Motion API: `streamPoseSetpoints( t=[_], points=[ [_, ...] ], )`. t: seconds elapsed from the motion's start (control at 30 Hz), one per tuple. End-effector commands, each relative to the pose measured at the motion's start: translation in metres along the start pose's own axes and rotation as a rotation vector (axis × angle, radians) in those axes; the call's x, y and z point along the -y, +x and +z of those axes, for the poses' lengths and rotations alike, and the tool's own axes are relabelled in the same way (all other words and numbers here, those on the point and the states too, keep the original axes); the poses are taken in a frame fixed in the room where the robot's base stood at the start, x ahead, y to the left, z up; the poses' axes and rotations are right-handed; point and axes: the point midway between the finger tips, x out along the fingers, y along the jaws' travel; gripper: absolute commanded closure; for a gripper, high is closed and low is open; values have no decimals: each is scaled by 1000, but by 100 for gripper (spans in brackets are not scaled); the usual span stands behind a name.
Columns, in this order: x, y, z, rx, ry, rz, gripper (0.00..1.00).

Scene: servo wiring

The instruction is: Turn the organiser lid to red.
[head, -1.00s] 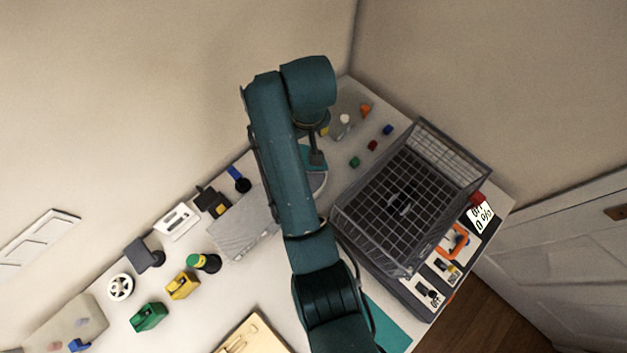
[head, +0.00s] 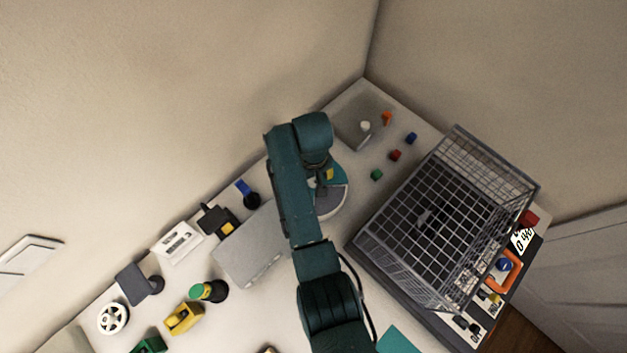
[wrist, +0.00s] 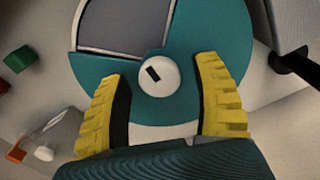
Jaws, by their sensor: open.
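The organiser is round, with a teal lid (head: 334,176) partly hidden by my arm in the head view. In the wrist view the lid (wrist: 222,35) fills the upper middle. Its cut-out window (wrist: 125,22) is at the upper left and shows a grey area inside. A round white knob (wrist: 158,76) with a short black mark sits at the lid's centre. My gripper (wrist: 160,70) is open, its yellow fingers on either side of the knob with gaps to it. I cannot tell how high the fingertips are above the lid.
A wire basket (head: 445,215) stands to the right of the organiser. Small green (head: 376,174), red (head: 395,155) and blue (head: 411,138) blocks lie behind it. A grey box (head: 250,250) is close on the left, with several small parts further left.

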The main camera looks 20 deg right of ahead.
Motion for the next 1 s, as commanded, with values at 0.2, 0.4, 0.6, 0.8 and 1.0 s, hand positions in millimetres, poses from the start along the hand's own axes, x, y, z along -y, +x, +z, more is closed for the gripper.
streamPoseSetpoints(
  t=[0.2,0.4,0.6,0.8,1.0],
  points=[
    [0,9,0,-2,0,0,35],
    [0,8,0,-1,0,0,42],
    [0,8,0,-1,0,0,80],
    [0,9,0,-1,0,0,100],
    [-1,9,1,0,-1,-1,100]
  ],
)
